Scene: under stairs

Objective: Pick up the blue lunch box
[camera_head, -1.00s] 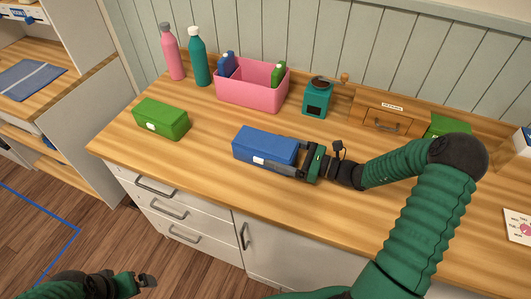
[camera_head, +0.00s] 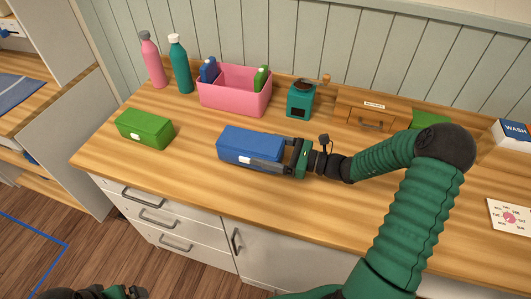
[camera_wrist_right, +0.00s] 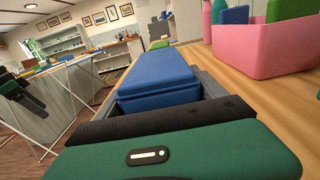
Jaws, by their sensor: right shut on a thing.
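The blue lunch box (camera_head: 249,146) is on or just above the wooden counter, near its middle; I cannot tell whether it is clear of the wood. It has a white label on its front. My right gripper (camera_head: 277,157) reaches it from the right and is shut on its right end. In the right wrist view the lunch box (camera_wrist_right: 158,75) sits between the two grey fingers (camera_wrist_right: 160,98), lid up. My left gripper (camera_head: 135,292) shows only partly at the bottom left edge, low and away from the counter; its jaws cannot be read.
A green box (camera_head: 145,128) lies to the left. A pink bin (camera_head: 235,97) stands behind, with a pink bottle (camera_head: 153,62) and a teal bottle (camera_head: 180,66). A teal grinder (camera_head: 300,101) and small wooden drawer (camera_head: 370,122) stand behind right. The counter's front strip is clear.

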